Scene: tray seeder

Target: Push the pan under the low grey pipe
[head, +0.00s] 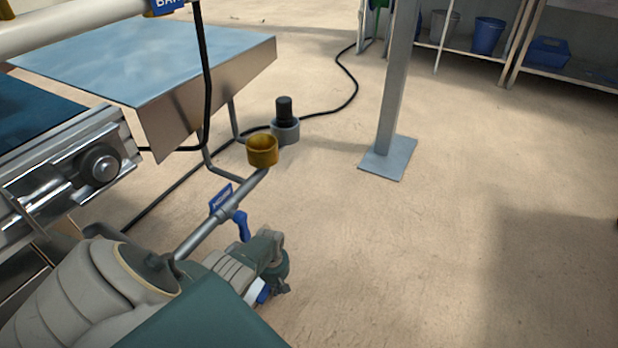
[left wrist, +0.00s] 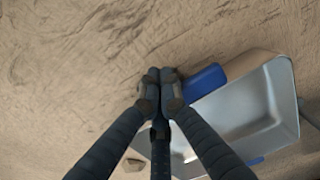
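The low grey pipe (head: 205,232) shows in the head view, running slantwise between my left arm and a brass cup-shaped end, with a blue valve lever on it. A shallow grey metal pan (left wrist: 281,95) lies on the floor at the right of the left wrist view. My left gripper (left wrist: 160,75) is shut, with its fingertips together and nothing seen between them. A blue piece (left wrist: 205,81) at the pan's edge is beside the right fingertip; I cannot tell if they touch. In the head view my arm largely hides the pan. My right gripper does not show.
A conveyor (head: 70,165) and a metal table (head: 150,60) stand at the left. A black-and-grey fitting (head: 285,130) with a cable is beyond the pipe. A grey post (head: 397,90) stands on a floor plate. Open floor lies at the right.

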